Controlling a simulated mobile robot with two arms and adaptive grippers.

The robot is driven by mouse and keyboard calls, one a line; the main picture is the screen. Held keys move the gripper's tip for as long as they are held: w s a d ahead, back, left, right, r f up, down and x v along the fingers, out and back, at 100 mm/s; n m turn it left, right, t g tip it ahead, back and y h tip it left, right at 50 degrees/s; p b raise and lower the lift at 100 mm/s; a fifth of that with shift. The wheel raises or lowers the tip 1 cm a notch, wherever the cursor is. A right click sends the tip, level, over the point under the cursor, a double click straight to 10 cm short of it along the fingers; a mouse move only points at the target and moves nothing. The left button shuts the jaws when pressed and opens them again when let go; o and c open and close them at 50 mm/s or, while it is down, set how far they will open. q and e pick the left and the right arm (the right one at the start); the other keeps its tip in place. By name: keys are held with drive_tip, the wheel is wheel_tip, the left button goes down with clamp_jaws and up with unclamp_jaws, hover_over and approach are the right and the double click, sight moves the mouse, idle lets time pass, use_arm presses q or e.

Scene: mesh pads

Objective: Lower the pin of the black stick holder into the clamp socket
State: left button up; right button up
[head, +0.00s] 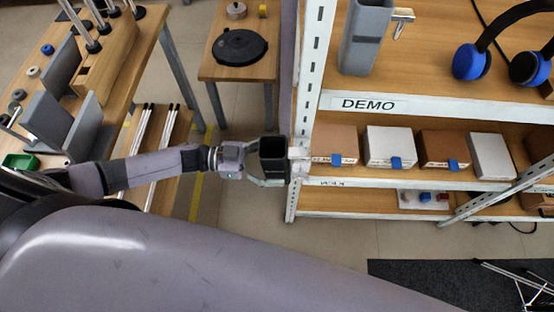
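The black stick holder (273,158) is an upright dark box with an open top, beside the white shelf post in the head view. My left gripper (268,179) reaches in from the left with its fingers around the holder, and looks shut on it. A small pale clamp (298,153) shows at the post, right against the holder's right side. The pin and the socket opening are too small or hidden, so I cannot tell whether the pin is in the socket. My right gripper is not in view.
A grey holder (368,38) with a metal clamp (402,19) stands on the upper shelf (430,91) near blue headphones (467,62). Several boxes (390,146) line the shelf below. A wooden table (140,52) is at left, a small table (213,70) behind. Floor between is free.

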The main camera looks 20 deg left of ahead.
use_arm(q)
drive_tip(key=v, duration=1.2)
drive_tip(key=shift+w, duration=0.15)
drive_tip(key=w+a+f+n+t+y, duration=0.2)
drive_tip(key=f+n+y, duration=0.15)
drive_tip(key=f, duration=0.35)
drive_tip(key=w+a+f+n+t+y+p, duration=0.1)
drive_tip(key=w+f+n+t+y, duration=0.1)
drive_tip(key=f+y, duration=0.3)
drive_tip(key=w+a+f+n+t+y, duration=0.1)
drive_tip(key=a+f+n+t+y, duration=0.1)
drive_tip(key=f, duration=0.6)
drive_tip(key=s+a+f+n+g+y, duration=0.25)
drive_tip(key=s+f+y, duration=0.35)
drive_tip(key=f, duration=0.4)
drive_tip(key=s+d+f+g, duration=0.2)
drive_tip(key=s+f, duration=0.1)
drive_tip(key=s, duration=0.6)
drive_tip(key=s+d+f+n+g, duration=0.1)
drive_tip(key=s+d+f+g, duration=0.2)
drive_tip(key=s, duration=0.6)
drive_tip(key=s+d+f+n+g, duration=0.1)
drive_tip(key=s+d+f+g, duration=0.1)
drive_tip(key=s+f, duration=0.3)
drive_tip(key=s+y+p, duration=0.1)
drive_tip(key=s, duration=0.3)
drive_tip(key=shift+d+f, duration=0.2)
